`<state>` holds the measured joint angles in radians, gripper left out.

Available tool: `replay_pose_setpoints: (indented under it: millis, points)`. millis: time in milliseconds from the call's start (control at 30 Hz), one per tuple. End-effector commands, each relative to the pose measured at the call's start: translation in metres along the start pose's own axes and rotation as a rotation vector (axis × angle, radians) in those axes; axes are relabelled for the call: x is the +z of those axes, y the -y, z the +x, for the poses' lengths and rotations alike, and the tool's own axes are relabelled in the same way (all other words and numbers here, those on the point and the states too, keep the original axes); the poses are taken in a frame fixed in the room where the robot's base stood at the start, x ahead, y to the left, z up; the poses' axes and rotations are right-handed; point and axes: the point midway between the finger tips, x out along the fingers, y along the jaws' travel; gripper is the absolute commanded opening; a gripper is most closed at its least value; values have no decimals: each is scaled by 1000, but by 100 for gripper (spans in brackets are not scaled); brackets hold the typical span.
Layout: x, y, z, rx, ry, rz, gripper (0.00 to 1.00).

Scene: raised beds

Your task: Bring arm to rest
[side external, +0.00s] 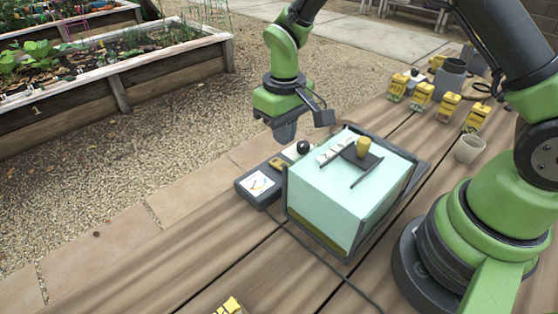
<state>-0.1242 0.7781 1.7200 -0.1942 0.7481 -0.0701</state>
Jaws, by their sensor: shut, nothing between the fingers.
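My gripper (285,131) hangs above the far edge of the wooden table, pointing down. It is shut and empty, up and to the left of a pale teal box (345,195) and apart from it. The box stands in a dark frame on the table. On its top are a dark flat piece (360,158), a small yellow knob-like object (363,146) and a light strip (335,149). My arm's green and black links rise from a base at the right.
The front-left planks are mostly clear. Raised beds (110,85) lie beyond gravel.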

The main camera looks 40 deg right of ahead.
Motion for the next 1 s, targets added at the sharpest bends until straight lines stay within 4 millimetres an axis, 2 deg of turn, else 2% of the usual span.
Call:
replay_pose_setpoints:
  millis: [133,433,533,667,767,900,1000]
  points:
    - [0,0,-7,0,-1,1,0]
    - [0,0,-8,-1,-1,1,0]
    - [1,-1,-18,-5,-17,10,0]
    - [8,-3,-54,-27,-77,47,0]
    - [23,-6,-94,-55,-145,94,0]
    - [54,-11,-143,-100,-245,158,0]
    - [81,-14,-170,-135,-317,202,0]
